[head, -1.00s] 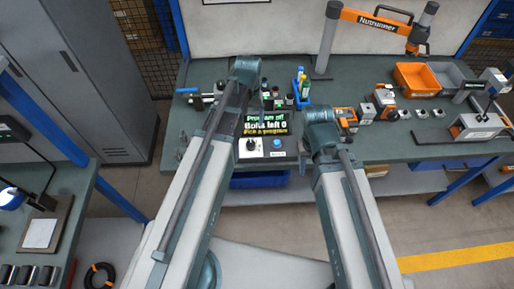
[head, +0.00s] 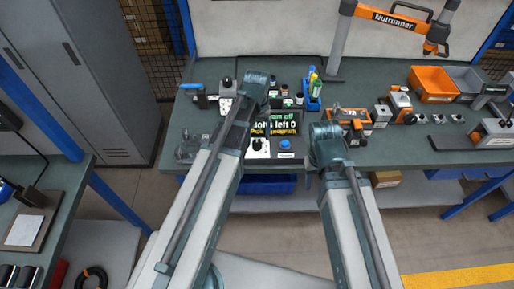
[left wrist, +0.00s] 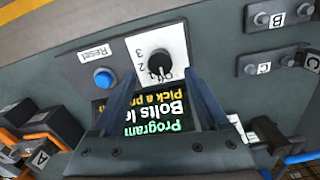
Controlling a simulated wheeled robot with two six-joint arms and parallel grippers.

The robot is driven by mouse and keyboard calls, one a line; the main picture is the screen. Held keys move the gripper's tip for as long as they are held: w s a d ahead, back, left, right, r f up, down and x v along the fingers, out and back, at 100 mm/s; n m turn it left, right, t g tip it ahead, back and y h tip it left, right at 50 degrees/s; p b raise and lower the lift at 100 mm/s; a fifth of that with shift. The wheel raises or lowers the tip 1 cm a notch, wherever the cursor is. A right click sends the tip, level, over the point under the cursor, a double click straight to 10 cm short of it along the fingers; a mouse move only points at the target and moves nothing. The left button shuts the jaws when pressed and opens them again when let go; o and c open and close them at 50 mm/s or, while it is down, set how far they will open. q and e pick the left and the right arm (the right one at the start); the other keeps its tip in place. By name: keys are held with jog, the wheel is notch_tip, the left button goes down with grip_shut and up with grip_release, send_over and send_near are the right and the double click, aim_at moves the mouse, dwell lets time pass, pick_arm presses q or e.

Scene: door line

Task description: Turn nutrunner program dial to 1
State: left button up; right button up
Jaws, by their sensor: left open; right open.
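The nutrunner program dial (head: 257,146) is a black knob on a white plate at the front of the control box on the bench. In the left wrist view the dial (left wrist: 159,62) appears upside down, with Off, 2 and 3 readable; its mark appears to be at Off. The screen (head: 284,125) beside it reads partly as program off, bolts left 0. My left gripper (left wrist: 158,74) is open, its fingers reaching to either side of the dial plate; contact cannot be told. My right gripper (head: 318,163) is open and empty, right of the box, its fingers mostly hidden.
A blue reset button (left wrist: 103,77) sits beside the dial. Orange-and-black tools (head: 350,122) stand right of the box, and a blue holder with bottles (head: 313,95) behind it. The nutrunner (head: 403,18) hangs from a stand. An orange bin (head: 432,84) is farther right.

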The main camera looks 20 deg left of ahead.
aim_at(257, 143)
pick_arm(q)
notch_tip(257, 143, down, 5)
jog(key=b, duration=0.4)
jog(key=shift+f, duration=0.1)
grip_shut()
